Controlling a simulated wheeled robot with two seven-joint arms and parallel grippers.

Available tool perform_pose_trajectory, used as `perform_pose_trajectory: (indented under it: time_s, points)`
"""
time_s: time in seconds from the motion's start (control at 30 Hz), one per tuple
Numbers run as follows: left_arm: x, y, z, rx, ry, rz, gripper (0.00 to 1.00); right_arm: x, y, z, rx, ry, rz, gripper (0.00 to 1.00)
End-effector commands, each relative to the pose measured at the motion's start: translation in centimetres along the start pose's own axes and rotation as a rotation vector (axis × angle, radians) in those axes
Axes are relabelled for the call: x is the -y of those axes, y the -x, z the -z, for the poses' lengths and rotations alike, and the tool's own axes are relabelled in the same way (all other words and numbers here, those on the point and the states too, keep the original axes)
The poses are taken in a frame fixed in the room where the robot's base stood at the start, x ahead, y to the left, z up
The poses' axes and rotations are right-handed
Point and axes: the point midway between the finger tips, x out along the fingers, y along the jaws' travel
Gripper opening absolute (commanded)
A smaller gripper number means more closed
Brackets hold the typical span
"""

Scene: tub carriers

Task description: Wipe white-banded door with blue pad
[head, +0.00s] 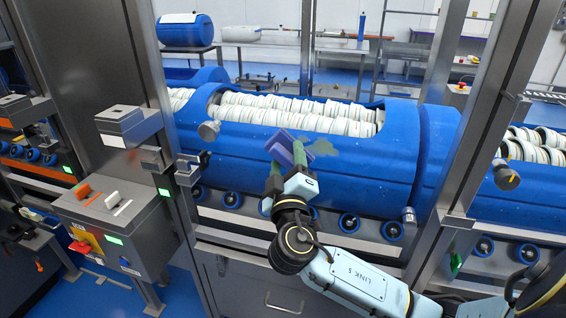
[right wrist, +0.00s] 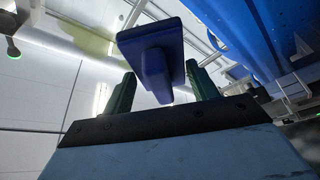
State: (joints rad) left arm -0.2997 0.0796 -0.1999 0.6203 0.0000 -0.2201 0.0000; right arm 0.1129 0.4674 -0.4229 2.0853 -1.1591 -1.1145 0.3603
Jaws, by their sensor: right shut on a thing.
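The blue pad (head: 281,147) is held up in front of a see-through door pane (head: 385,165) between two steel posts. My right gripper (head: 288,165) is shut on the pad's handle. In the right wrist view the pad (right wrist: 150,42) is above the green fingers, with its handle between them. A greenish smear (head: 343,144) shows on the pane just right of the pad; it also shows in the right wrist view (right wrist: 85,37). I cannot tell whether the pad touches the pane. I cannot make out a white band on this door. My left gripper is not in view.
Behind the pane lies a blue tub (head: 340,178) holding rows of white discs, above blue rollers (head: 348,222). A control box (head: 125,225) with orange and white levers stands at the left. Steel posts (head: 482,115) flank the pane. A grey knob (head: 208,130) is left of the pad.

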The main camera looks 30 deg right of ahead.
Motion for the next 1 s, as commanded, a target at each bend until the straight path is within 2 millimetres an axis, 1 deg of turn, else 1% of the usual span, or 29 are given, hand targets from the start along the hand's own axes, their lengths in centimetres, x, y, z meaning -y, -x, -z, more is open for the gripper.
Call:
perform_pose_trajectory:
  time_s: [0.03, 0.23, 0.47, 0.8, 1.0]
  points:
    - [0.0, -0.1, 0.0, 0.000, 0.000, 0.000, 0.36, -0.3, 0.1, -0.5, 0.000, 0.001, -0.001, 0.37]
    - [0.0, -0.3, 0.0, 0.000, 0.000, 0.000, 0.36, -1.4, 0.6, -1.7, 0.000, 0.001, 0.001, 0.37]
    - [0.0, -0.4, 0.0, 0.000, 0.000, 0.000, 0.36, -2.0, 0.7, -2.3, 0.000, 0.001, -0.002, 0.37]
    - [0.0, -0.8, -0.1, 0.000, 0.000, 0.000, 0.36, -3.7, 1.7, -4.2, 0.002, 0.001, -0.001, 0.37]
    - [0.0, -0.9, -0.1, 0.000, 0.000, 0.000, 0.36, -4.3, 1.9, -4.7, 0.001, 0.001, -0.001, 0.37]
